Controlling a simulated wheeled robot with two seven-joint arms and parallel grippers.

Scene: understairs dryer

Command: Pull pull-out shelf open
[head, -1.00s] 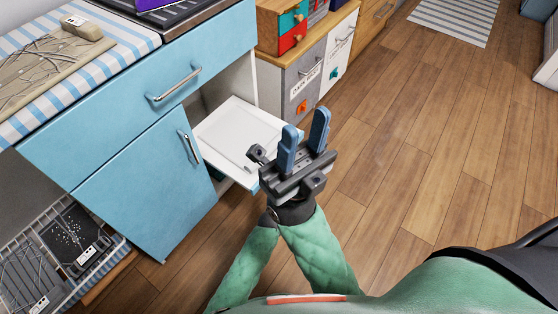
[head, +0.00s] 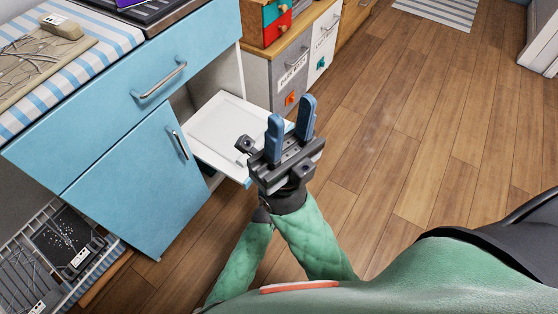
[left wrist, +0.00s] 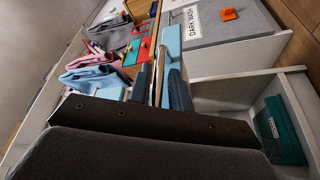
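The blue drawer (head: 128,85) with its metal handle is above the shelf. The closed blue door (head: 135,180) is beside it. A grey laundry bin front (head: 290,75) stands behind. A wire rack (head: 62,250) is at lower left. The wooden floor at right is clear.

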